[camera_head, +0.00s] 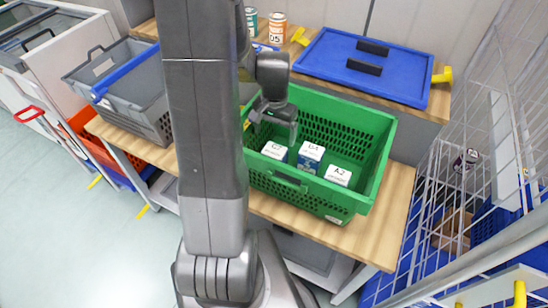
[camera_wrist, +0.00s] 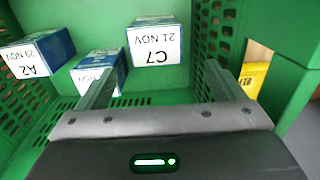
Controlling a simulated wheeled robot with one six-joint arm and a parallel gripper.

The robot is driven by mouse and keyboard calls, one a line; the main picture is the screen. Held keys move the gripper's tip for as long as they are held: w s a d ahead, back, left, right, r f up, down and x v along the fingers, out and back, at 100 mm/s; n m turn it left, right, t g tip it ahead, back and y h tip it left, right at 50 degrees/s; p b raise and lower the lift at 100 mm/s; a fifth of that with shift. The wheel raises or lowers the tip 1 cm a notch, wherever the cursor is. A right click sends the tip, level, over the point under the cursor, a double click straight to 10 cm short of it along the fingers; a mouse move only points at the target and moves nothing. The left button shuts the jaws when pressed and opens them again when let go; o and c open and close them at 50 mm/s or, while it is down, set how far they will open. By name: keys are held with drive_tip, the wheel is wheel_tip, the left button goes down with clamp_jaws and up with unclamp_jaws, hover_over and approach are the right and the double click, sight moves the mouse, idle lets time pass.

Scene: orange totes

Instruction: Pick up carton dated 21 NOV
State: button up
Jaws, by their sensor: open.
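The carton labelled C7, 21 NOV (camera_wrist: 153,45) lies inside the green crate (camera_head: 371,137) with its white label up, at the left of three cartons in the head view (camera_head: 274,151). In the wrist view its label reads upside down. My gripper (camera_wrist: 160,68) is open and empty; the C7 carton appears ahead of the gap between its fingers, apart from them. In the head view my gripper (camera_head: 279,118) is over the crate's left part, behind the C7 carton.
A middle carton (camera_head: 311,153) and the A2 carton (camera_head: 339,175) sit right of C7. The crate walls stand close around. A grey basket (camera_head: 135,108) is left, a blue lid (camera_head: 335,72) and cans (camera_head: 278,27) behind, a wire rack (camera_head: 500,130) right.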

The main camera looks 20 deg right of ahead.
sight(275, 150)
drive_tip(key=f, duration=0.4)
drive_tip(key=shift+s, duration=0.2)
drive_tip(key=shift+s+a+f, duration=0.15)
drive_tip(key=shift+f, duration=0.35)
drive_tip(key=shift+s+a+f+p, duration=0.15)
drive_tip(key=shift+f+p, duration=0.35)
drive_tip(key=shift+f, duration=1.65)
drive_tip(key=shift+s, duration=0.1)
drive_tip(key=c, duration=1.2)
drive_tip(key=shift+r, duration=0.1)
drive_tip(key=shift+c, duration=0.2)
